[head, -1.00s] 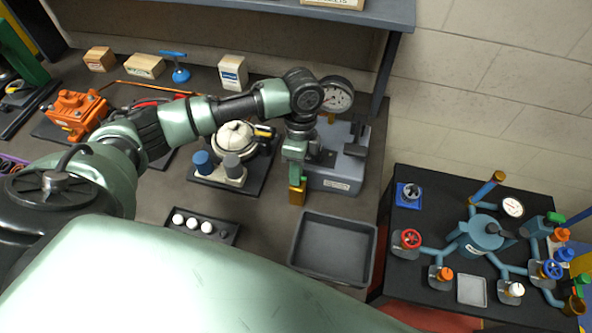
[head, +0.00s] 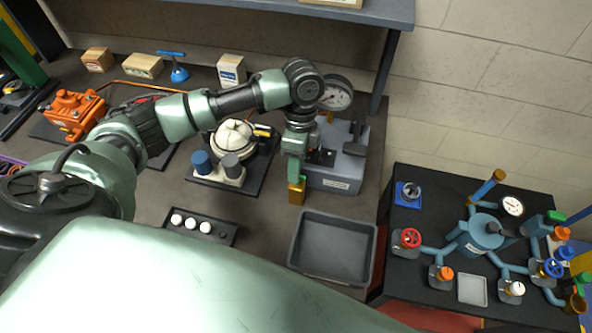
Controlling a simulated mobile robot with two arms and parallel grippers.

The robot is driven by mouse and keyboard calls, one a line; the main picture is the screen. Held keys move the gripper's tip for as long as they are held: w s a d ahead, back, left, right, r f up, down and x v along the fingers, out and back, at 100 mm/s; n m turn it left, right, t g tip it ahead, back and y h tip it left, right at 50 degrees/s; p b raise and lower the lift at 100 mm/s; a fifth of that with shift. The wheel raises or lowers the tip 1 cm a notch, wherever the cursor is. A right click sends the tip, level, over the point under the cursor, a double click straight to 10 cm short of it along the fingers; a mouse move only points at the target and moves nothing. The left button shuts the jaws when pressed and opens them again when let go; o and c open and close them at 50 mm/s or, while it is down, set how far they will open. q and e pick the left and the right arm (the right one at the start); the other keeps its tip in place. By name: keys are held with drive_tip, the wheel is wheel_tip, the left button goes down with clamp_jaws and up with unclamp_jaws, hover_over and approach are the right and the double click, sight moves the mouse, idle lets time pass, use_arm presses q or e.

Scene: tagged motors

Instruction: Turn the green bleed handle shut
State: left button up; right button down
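My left arm reaches over the bench to the grey gauge unit (head: 345,170), which has a round dial (head: 335,94). My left gripper (head: 297,188) points down at the unit's left front edge, its gold tip end low beside it. I cannot tell whether its fingers are open or shut, or on something. I cannot clearly make out a green bleed handle; the green near the gripper blends with my arm, which hides part of the unit. Other green parts (head: 556,217) show on the valve rig (head: 480,235) at the right. My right gripper is not in view.
An empty grey tray (head: 302,255) lies in front of the gauge unit. A motor-like assembly (head: 233,135) stands left of it, with a black holder of white knobs (head: 228,238) in front. An orange vise-like device (head: 75,112) is at the left. A shelf (head: 385,14) overhangs behind.

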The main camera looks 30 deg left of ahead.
use_arm(q)
wheel_tip(320, 180, up, 6)
drive_tip(key=w+b, duration=0.1)
drive_tip(key=shift+a+f, duration=0.1)
idle(0.6)
